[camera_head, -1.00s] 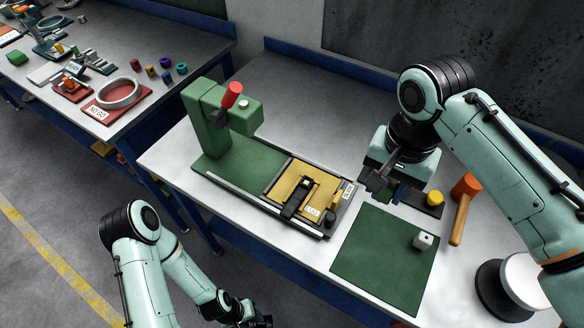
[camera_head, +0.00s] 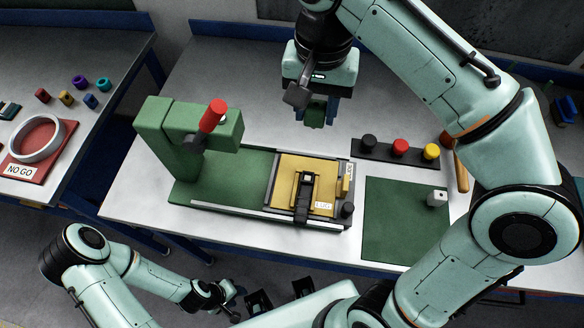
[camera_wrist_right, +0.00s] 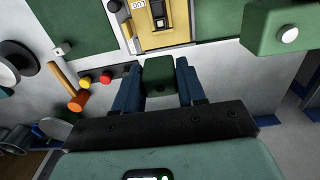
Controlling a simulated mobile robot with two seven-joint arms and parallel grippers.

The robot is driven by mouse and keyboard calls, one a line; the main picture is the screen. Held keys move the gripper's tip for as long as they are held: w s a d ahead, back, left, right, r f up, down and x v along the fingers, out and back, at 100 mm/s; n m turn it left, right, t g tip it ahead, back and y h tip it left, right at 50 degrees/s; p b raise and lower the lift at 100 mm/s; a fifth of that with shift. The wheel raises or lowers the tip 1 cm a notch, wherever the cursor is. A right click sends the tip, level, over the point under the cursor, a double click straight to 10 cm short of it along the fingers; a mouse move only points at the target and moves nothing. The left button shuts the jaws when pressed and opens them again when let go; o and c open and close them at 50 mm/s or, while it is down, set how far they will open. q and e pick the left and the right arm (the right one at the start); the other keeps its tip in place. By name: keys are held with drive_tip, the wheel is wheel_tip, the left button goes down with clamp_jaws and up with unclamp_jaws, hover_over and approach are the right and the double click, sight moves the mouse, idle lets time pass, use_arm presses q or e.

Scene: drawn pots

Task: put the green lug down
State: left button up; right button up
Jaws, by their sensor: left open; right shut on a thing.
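The green lug (camera_wrist_right: 158,76) is a dark green block between the blue fingers of my right gripper (camera_wrist_right: 158,88) in the right wrist view. In the head view my right gripper (camera_head: 317,108) points down over the back of the bench, behind the yellow plate, shut on the green lug (camera_head: 315,117). The lug appears to be held above the bench top; the exact gap cannot be told. My left gripper (camera_head: 281,296) is low in the head view, in front of the bench, open and empty.
A green press (camera_head: 165,150) with a red handle stands left of a yellow plate (camera_head: 285,170) with a black clamp. A black strip (camera_head: 361,152) holds black, red and yellow knobs. A green mat (camera_head: 395,225) carries a small white block (camera_head: 437,198). Bare bench lies behind the plate.

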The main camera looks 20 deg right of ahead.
drive_tip(key=shift+a+f, duration=0.1)
drive_tip(key=shift+f, duration=0.15)
use_arm(q)
wheel_tip(320, 180, down, 6)
drive_tip(key=s+b, duration=0.2)
drive_tip(key=b, duration=0.3)
drive_tip(key=shift+s, duration=0.4)
use_arm(e)
drive_tip(key=shift+f, duration=9.75)
use_arm(q)
drive_tip(key=shift+f+g, duration=0.1)
drive_tip(key=shift+g, duration=0.2)
use_arm(e)
drive_tip(key=shift+f+b, duration=0.2)
drive_tip(key=shift+b, duration=0.1)
drive_tip(key=o, duration=1)
drive_tip(key=shift+r, duration=0.15)
